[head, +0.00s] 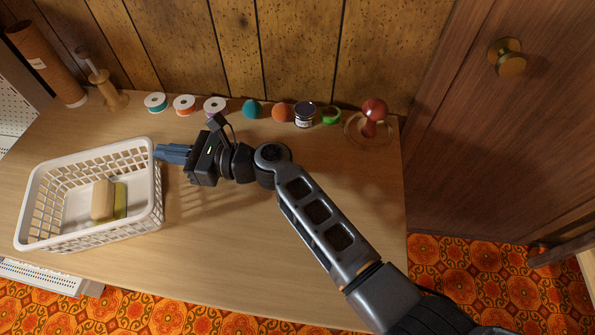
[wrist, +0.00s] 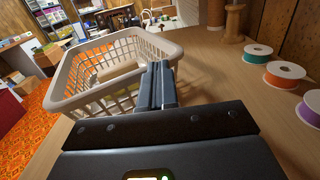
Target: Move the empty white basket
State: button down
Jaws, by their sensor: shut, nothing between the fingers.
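A white lattice-sided basket (head: 150,205) stands upright on the left part of the wooden table in the head view. It is not empty: a beige block (head: 103,199) and a yellow-green piece (head: 120,201) lie inside it. My gripper (head: 160,153) is shut and empty, with its blue-grey fingers pointing left at the basket's far right corner. In the wrist view my gripper (wrist: 158,68) lies close against the near wall of the basket (wrist: 80,60). I cannot tell whether the fingertips touch the rim. The fingers hide part of that wall.
On the wooden table (head: 260,250), thread spools (head: 184,105), small balls (head: 252,109), a jar (head: 305,114), green tape (head: 331,115) and a red-knobbed item (head: 373,115) line the back wall. A wooden cabinet (head: 500,140) stands at right. The table's front middle is clear.

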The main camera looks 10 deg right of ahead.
aim_at(149, 150)
jog(key=b+x, duration=0.1)
jog(key=x, duration=0.3)
jog(key=shift+a, duration=0.1)
dwell(1.2)
